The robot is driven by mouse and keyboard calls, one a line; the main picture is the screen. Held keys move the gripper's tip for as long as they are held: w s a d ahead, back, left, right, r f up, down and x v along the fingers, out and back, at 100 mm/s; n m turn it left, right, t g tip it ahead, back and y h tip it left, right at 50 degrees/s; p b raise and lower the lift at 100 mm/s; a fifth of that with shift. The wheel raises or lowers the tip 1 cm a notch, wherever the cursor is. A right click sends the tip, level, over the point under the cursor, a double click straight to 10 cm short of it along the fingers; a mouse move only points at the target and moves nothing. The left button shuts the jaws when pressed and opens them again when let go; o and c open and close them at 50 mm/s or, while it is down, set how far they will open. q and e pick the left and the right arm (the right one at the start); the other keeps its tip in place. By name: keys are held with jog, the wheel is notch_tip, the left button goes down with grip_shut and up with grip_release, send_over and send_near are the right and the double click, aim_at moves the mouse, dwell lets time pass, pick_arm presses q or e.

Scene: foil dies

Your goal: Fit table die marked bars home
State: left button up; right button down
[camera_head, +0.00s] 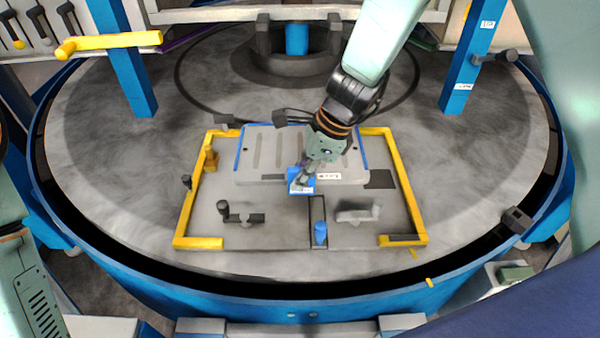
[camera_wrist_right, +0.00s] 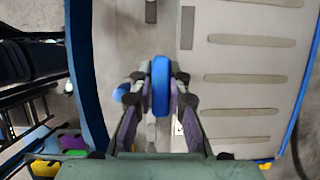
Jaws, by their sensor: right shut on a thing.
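The bars die (camera_head: 258,150) is a grey plate with several raised bars, blue side strips and a small white label on its front. It lies inside the yellow-railed bed (camera_head: 186,215). It also shows at the right of the right wrist view (camera_wrist_right: 250,97). My right gripper (camera_head: 301,183) is at the middle of the die's front edge, shut on the blue handle (camera_wrist_right: 160,85). The fingers hide part of the handle. Whether the die sits flush on the bed cannot be told. My left gripper is out of view.
A blue post (camera_head: 320,233) stands in a slot in front of the die. Grey clamps lie to its left (camera_head: 242,217) and right (camera_head: 358,213). Blue columns (camera_head: 130,60) rise at the back.

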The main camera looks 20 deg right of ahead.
aim_at(299, 193)
jog(key=shift+w+f, duration=0.2)
jog(key=shift+f, duration=0.05)
jog(key=shift+s+a+f+b, duration=0.1)
jog(key=shift+a+f+b, duration=0.05)
jog(key=shift+f+b, duration=1.95)
jog(key=shift+f, duration=0.5)
